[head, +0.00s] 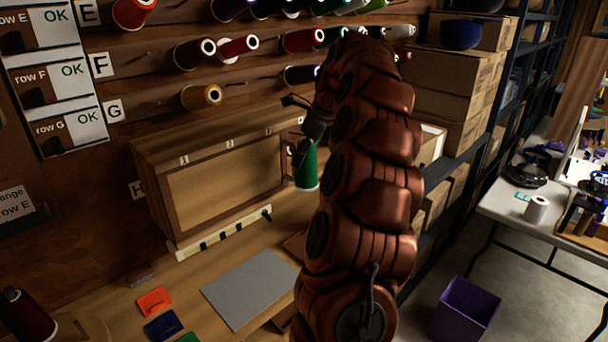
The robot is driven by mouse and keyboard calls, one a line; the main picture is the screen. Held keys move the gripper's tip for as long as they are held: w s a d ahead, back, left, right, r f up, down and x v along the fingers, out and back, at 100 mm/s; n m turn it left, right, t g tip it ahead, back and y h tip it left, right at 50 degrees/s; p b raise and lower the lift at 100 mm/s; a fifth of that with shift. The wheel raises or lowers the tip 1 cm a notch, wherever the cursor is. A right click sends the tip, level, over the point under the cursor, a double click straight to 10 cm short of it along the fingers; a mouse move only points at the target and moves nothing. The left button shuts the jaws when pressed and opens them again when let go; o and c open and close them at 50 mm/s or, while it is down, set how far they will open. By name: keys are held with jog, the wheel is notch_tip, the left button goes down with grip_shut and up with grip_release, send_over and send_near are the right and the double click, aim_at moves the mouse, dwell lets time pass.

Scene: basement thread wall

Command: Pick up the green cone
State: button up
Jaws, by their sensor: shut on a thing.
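The green cone (306,168) is a dark green thread cone with a pale lower rim. It hangs upright in the air in front of the right end of the wooden cabinet. My gripper (304,140) is shut on the top of the cone, and my arm reaches up and over from the bottom of the head view. The arm covers part of the space right of the cone, and the finger contact is small and dark.
A grey mat (250,288) lies on the wooden bench, with coloured cards (155,301) to its left. The wooden cabinet (225,190) stands close behind the cone. Thread spools (202,96) sit on wall pegs above. Cardboard boxes (450,82) are at right; a purple bin (465,308) is on the floor.

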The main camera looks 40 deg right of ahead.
jog(key=shift+r, duration=2.7)
